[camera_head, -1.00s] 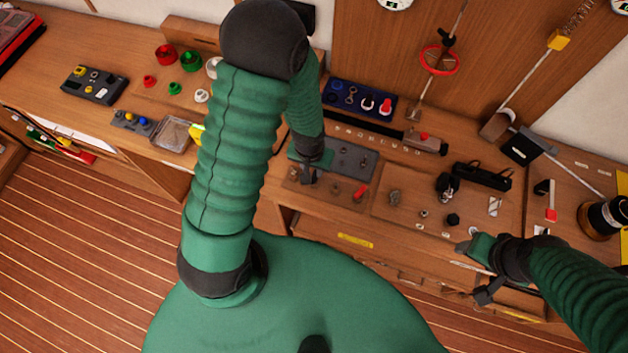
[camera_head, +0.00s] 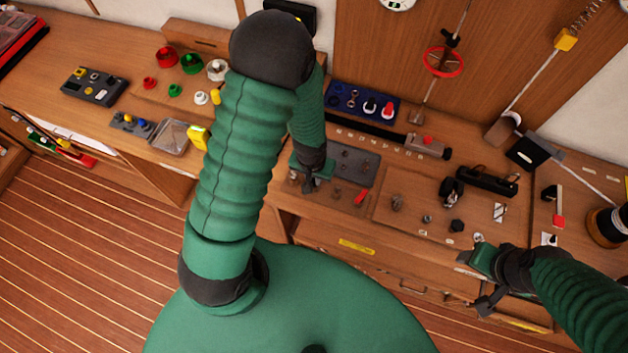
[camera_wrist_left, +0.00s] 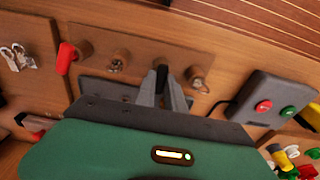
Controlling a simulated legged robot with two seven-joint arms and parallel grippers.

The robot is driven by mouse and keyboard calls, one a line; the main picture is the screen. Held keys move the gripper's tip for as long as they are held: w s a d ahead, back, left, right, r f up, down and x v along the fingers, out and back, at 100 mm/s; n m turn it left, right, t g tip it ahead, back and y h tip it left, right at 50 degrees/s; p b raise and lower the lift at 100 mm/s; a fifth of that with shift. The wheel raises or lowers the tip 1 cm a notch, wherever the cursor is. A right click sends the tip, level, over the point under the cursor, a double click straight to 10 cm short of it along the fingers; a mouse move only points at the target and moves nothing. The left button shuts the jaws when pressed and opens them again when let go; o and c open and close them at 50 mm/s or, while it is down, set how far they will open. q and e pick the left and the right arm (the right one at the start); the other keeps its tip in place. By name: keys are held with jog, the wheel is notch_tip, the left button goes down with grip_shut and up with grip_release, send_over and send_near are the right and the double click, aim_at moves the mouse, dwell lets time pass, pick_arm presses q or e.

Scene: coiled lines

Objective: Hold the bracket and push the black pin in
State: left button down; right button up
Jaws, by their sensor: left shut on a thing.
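My left gripper (camera_head: 309,187) is low over the front of the bench, by the left end of a small wooden panel. In the left wrist view its fingers (camera_wrist_left: 161,84) are shut on a small dark piece (camera_wrist_left: 160,68) at that panel, largely hidden between the fingertips. I cannot tell if this piece is the bracket or the black pin. A brown knob (camera_wrist_left: 196,76) stands beside it.
A red-handled lever (camera_wrist_left: 66,58) and a metal fitting (camera_wrist_left: 115,66) are on the same panel. A grey plate (camera_head: 355,163) lies behind it. A dark grey box (camera_wrist_left: 268,103) with red and green buttons is close by. A black clamp-like part (camera_head: 452,191) stands farther right.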

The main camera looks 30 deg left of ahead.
pick_arm(q)
jog(key=shift+r, duration=0.1)
jog(key=shift+r+p, duration=0.25)
jog(key=shift+p, duration=0.15)
jog(key=shift+r, duration=0.1)
notch_tip(320, 180, up, 6)
jog(key=p, duration=0.5)
jog(key=shift+f, duration=0.25)
